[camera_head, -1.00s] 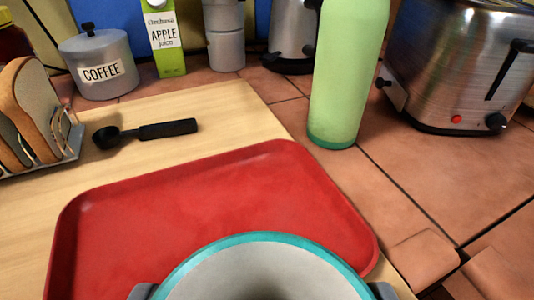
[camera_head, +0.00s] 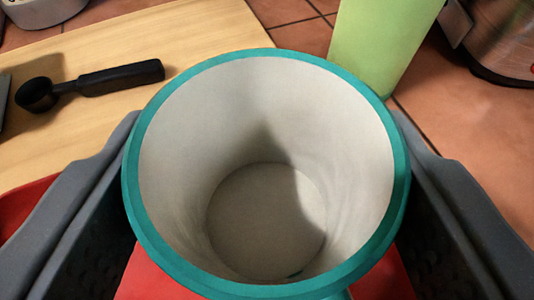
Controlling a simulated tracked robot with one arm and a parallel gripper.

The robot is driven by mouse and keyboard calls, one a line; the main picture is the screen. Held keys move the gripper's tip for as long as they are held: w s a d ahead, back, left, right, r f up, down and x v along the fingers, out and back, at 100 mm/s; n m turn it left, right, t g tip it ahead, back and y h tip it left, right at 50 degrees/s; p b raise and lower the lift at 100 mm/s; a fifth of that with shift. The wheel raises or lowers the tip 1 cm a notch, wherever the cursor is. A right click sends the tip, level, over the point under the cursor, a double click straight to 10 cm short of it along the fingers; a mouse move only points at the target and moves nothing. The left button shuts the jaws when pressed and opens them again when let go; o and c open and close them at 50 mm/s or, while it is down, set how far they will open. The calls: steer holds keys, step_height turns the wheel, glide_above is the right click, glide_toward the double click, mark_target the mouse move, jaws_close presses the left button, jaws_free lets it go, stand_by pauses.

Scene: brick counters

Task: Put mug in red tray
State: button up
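The mug (camera_head: 266,130) fills the middle of the view, with a pale inside and a teal rim. I look down into it and it is empty. My gripper (camera_head: 266,113) has one dark grey finger on each side of the mug, close against the rim, and appears shut on it. The red tray (camera_head: 150,280) shows below the mug and at the left edge, behind the left finger. The mug and the fingers hide most of it. I cannot tell whether the mug's base touches the tray.
A black scoop (camera_head: 95,83) lies on the wooden board (camera_head: 190,38) at the upper left. A green bottle (camera_head: 378,45) stands close behind the mug on the right. Part of the toaster (camera_head: 505,35) shows at the top right. Bare tiles (camera_head: 480,135) lie to the right.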

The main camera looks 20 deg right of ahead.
mark_target(267, 242)
steer(key=shift+w+f+b, duration=0.1)
steer(key=shift+f+b, duration=0.2)
steer(key=shift+f, duration=1.4)
steer(key=shift+f, duration=0.1)
steer(key=o, duration=1.1)
steer(key=shift+s+r, duration=0.25)
steer(key=shift+s, duration=0.05)
steer(key=p+v, duration=0.1)
steer(key=v, duration=1)
steer(key=shift+s+a, duration=0.1)
steer(key=shift+s, duration=0.1)
